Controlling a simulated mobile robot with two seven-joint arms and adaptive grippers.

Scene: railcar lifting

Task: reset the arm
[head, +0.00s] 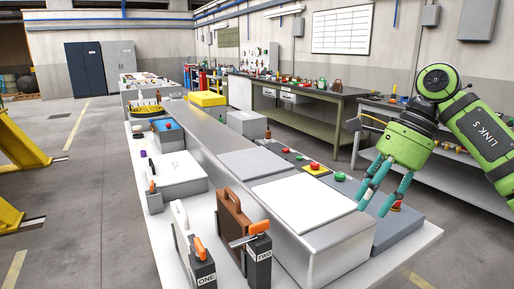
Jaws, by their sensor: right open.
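My right gripper (374,209) hangs at the right of the head view, its green arm coming in from the right edge. The fingers are above or in front of a grey-blue box (397,232) at the table's right end; I cannot tell the exact gap. A small red part (396,206) shows beside the right finger, partly hidden. My left gripper is not in view.
The long white table (228,264) carries a brown case (236,220), boxes labelled ONE (205,277) and TWO (262,254), a red button (314,166) and a white panel (303,194). A workbench (301,110) stands behind. The floor at left (95,190) is partly clear, beside yellow frames (14,145).

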